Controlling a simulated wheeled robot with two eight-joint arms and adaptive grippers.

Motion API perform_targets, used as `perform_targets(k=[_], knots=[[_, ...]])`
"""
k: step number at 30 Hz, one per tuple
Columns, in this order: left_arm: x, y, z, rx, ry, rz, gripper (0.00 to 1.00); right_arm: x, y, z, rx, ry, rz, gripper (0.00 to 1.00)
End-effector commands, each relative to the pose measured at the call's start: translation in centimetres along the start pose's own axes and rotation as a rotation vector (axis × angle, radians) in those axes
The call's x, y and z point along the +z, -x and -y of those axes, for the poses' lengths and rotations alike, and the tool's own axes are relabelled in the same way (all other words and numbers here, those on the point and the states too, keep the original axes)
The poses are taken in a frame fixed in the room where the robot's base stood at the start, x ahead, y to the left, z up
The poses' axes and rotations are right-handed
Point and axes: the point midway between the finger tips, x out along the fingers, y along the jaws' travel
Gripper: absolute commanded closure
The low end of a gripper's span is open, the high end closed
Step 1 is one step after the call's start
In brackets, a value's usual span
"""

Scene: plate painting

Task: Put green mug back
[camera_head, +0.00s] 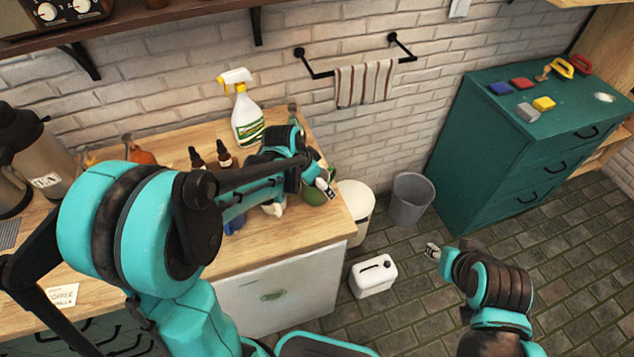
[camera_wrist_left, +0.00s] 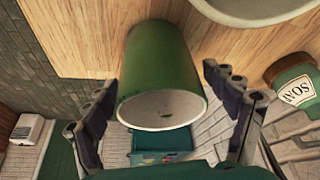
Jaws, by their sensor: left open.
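A green mug (camera_wrist_left: 155,50) shows large in the left wrist view, its pale opening facing the camera. It is between the two spread fingers of my left gripper (camera_wrist_left: 160,82), with gaps on both sides. In the head view the green mug (camera_head: 315,197) is near the right end of the wooden counter (camera_head: 310,248), partly hidden by my left gripper (camera_head: 324,187). My right gripper (camera_head: 433,252) is over the floor, away from the counter, too small to read its fingers.
A green soap container (camera_wrist_left: 293,88) is beside the right finger in the wrist view. A spray bottle (camera_head: 246,122) and dark dropper bottles (camera_head: 224,155) stand on the counter.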

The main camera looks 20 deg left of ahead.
Motion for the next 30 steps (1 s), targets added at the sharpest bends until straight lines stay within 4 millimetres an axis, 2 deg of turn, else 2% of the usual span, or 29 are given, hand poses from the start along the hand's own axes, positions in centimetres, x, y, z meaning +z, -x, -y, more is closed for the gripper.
perform_targets(k=[5, 12, 15, 23, 26, 30], knots=[[-0.1, 2.9, 0.0, -0.001, 0.002, 0.0, 0.15, -0.7, 1.0, 0.0, 0.0, 0.0, 0.0, 0.6], [-0.1, 8.3, 0.0, 0.0, 0.002, 0.001, 0.15, -1.8, 2.5, 0.0, 0.0, 0.0, 0.0, 0.6], [-0.1, 10.1, 0.0, 0.0, 0.001, 0.001, 0.15, -2.0, 2.9, 0.0, 0.0, 0.0, 0.0, 0.6], [0.1, 12.4, -0.2, -0.007, 0.01, -0.001, 0.15, -2.3, 3.2, 0.0, 0.0, 0.0, 0.0, 0.6], [0.8, 13.3, -1.0, -0.032, 0.048, -0.008, 0.15, -2.3, 3.2, 0.0, 0.0, 0.0, 0.0, 0.6], [2.7, 15.2, -2.7, -0.098, 0.151, -0.033, 0.15, -2.3, 3.2, 0.0, 0.0, 0.0, 0.0, 0.6]])
